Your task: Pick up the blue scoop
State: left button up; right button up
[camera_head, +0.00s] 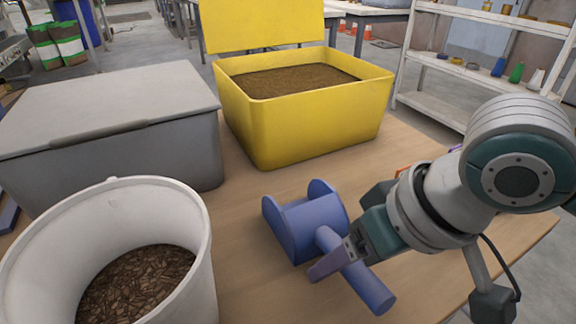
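The blue scoop (304,228) is on the wooden table, in front of the yellow bin. Its round handle (367,284) points toward the lower right. My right gripper (335,258) comes in from the right and is at the handle, near where it joins the scoop body. One finger lies across the handle in the picture. The other finger is mostly hidden, so I cannot tell whether they grip the handle. My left gripper is not in view.
An open yellow bin (258,128) with brown pellets stands at the back. A closed grey box (120,160) is at the left. A white bucket (50,245) holding pellets stands at front left. Bare table (250,275) lies between the bucket and the scoop.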

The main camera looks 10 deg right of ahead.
grip_shut()
dwell(0.5)
